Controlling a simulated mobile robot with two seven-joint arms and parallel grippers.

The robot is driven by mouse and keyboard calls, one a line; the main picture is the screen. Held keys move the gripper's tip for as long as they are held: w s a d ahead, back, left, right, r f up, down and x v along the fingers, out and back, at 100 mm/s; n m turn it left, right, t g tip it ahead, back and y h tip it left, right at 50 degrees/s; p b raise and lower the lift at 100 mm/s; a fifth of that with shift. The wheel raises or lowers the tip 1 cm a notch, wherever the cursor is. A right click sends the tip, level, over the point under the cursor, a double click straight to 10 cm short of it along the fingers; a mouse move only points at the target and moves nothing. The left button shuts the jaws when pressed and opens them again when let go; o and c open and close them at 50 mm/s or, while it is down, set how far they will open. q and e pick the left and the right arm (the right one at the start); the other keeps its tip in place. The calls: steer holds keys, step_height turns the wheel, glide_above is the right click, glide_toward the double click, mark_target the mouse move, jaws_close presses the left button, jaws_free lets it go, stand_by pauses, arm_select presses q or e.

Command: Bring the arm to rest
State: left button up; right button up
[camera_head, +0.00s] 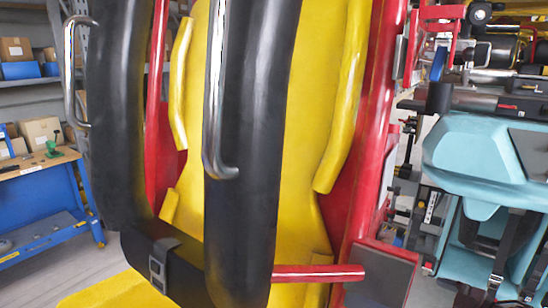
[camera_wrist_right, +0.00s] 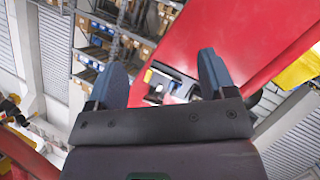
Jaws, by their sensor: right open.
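My right gripper (camera_wrist_right: 162,72) shows in the right wrist view. Its two blue-grey fingers are spread apart with nothing between them. Behind the fingers is a large red panel (camera_wrist_right: 210,35); no contact with it can be seen. The head view shows neither gripper. It is filled by a yellow coaster seat (camera_head: 265,110) with a red frame (camera_head: 365,150). A black over-shoulder restraint (camera_head: 245,170) with chrome handles (camera_head: 213,110) stands in front of the seat. My left gripper is in neither view.
A teal seat (camera_head: 475,160) is at the right of the head view, below several metal parts. A blue workbench (camera_head: 50,205) with cardboard boxes stands at the left, near shelving. In the right wrist view, a shelf rack (camera_wrist_right: 100,45) with boxes is behind.

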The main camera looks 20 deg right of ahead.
steer(key=s+a+f+m+g+h, duration=0.1)
steer(key=s+a+f+m+h, duration=0.15)
steer(key=a+f, duration=0.35)
steer(key=s+a+f+m+h, duration=0.1)
steer(key=s+a+f, duration=0.3)
steer(key=f, duration=0.3)
steer(key=s+a+f+m+b, duration=0.1)
steer(key=a+f+m, duration=0.1)
steer(key=a, duration=0.5)
steer(key=s+a+f+m, duration=0.1)
steer(key=a+f+m, duration=0.2)
steer(key=a, duration=0.4)
steer(key=shift+s+g+b, duration=0.3)
steer(key=shift+b, duration=0.1)
steer(key=shift+a+m+h, duration=0.1)
steer(key=shift+m+h, duration=0.15)
